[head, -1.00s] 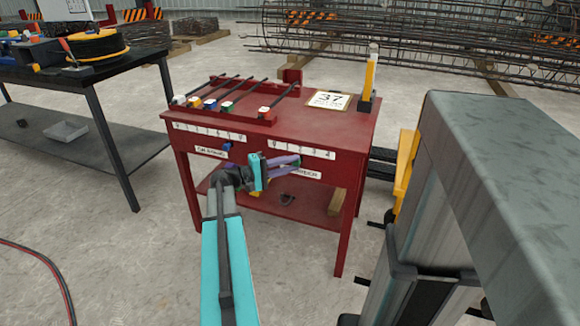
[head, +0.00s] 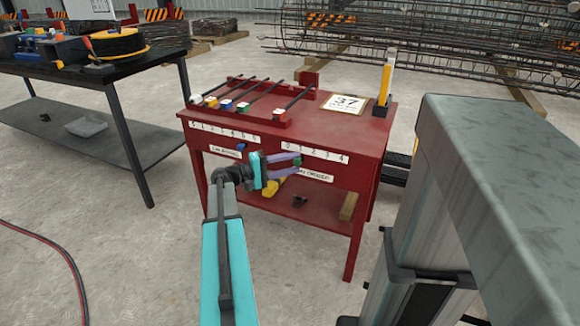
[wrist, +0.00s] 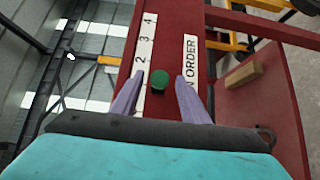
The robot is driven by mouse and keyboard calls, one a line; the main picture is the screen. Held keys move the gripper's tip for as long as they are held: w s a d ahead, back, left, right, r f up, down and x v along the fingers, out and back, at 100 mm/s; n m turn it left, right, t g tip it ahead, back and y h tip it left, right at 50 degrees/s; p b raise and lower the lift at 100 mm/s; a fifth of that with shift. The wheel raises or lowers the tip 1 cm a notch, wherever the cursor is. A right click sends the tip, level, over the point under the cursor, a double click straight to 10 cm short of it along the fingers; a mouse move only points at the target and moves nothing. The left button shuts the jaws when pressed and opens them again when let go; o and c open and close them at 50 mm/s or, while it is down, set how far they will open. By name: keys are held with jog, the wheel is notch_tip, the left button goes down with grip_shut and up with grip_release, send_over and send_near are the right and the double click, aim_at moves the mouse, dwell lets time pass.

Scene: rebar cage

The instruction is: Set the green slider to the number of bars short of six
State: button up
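The green slider (head: 297,161) is a small green knob on the red bench front, below the right-hand number strip (head: 322,154). In the wrist view the knob (wrist: 158,79) lies between my gripper's purple fingertips, with gaps on both sides. It sits just below the 2, where a finger covers the strip. My gripper (head: 290,164) is open and in front of the bench; whether it touches the bench is unclear. On top, several dark bars with coloured end caps lie in a red rack (head: 262,119). There is a wider gap between the green-capped bar (head: 243,107) and the rightmost one (head: 281,117).
A blue slider (head: 241,147) sits under the left number strip (head: 225,133). A card reading 37 (head: 345,104) and a yellow upright tool (head: 385,83) are on the bench top. A wooden block (head: 348,206) lies on the lower shelf. A black table (head: 110,72) stands left.

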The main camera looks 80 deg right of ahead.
jog(key=p+v, duration=0.2)
jog(key=v, duration=1.1)
jog(key=shift+w+a, duration=0.2)
jog(key=shift+w, duration=0.15)
dwell(0.4)
